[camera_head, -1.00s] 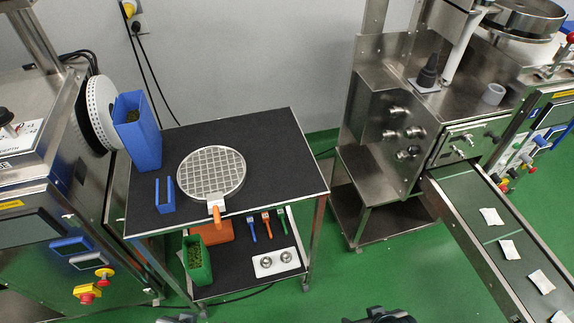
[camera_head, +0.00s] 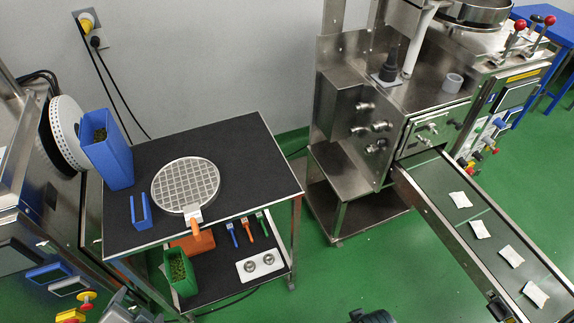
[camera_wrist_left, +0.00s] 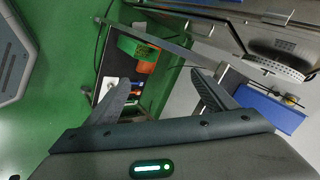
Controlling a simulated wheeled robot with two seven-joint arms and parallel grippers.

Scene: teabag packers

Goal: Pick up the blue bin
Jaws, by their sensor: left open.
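The blue bin (camera_head: 107,155) stands upright at the back left corner of the black-topped table (camera_head: 245,150), with dark green leafy stuff inside. A blue shape at the right of the left wrist view looks like the same bin (camera_wrist_left: 272,108). My left gripper (camera_wrist_left: 160,85) is open and empty, its two fingers spread wide. In the head view my left gripper (camera_head: 125,305) is at the bottom left edge, partly cut off, in front of and below the table, well apart from the bin. My right gripper (camera_head: 372,316) barely shows at the bottom edge; its jaws are hidden.
A round sieve (camera_head: 185,183) and a small blue U-shaped piece (camera_head: 140,212) lie near the bin. A white perforated wheel (camera_head: 66,130) on the left machine stands close behind it. A green bin (camera_head: 180,275) is on the lower shelf. Green floor is free between table and conveyor (camera_head: 480,215).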

